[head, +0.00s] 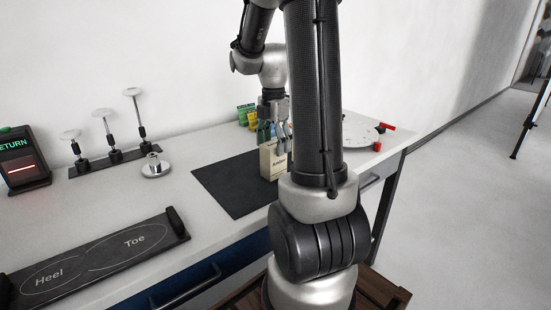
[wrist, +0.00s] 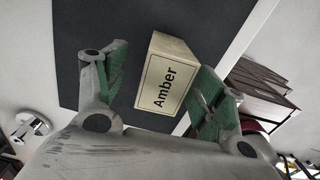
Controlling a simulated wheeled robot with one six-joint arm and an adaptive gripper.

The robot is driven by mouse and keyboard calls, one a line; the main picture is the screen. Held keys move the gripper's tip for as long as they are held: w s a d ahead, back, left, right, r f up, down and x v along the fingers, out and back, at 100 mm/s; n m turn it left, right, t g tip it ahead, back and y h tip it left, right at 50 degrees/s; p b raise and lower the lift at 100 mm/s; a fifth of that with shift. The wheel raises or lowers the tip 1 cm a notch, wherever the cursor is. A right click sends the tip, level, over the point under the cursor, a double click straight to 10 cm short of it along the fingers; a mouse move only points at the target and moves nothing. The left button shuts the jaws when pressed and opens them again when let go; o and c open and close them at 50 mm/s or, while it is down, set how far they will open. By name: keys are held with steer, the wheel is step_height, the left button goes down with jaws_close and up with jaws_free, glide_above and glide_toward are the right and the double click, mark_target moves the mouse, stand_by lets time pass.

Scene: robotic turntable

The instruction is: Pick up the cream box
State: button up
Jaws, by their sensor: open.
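The cream box (wrist: 168,75), labelled "Amber", stands on a dark mat (wrist: 90,20) on the white table. In the head view the cream box (head: 268,163) is at the mat's right part, partly hidden by my arm. My gripper (wrist: 160,85) is open, with green-padded fingers on either side of the box in the wrist view. The right finger overlaps the box's edge in the picture; I cannot tell whether it touches. In the head view my gripper (head: 273,135) is just above and behind the box, partly hidden.
A white turntable (head: 358,132) with red parts is at the right. Green and yellow boxes (head: 246,114) stand behind. A metal knob (head: 154,166), a rack of discs (head: 107,158), a return device (head: 22,160) and a heel-toe plate (head: 95,256) are on the left.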

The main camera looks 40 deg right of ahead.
mark_target(274, 162)
steer(key=f, duration=0.6)
steer(key=shift+s+a+f, duration=0.25)
steer(key=shift+f, duration=0.05)
steer(key=c, duration=1.2)
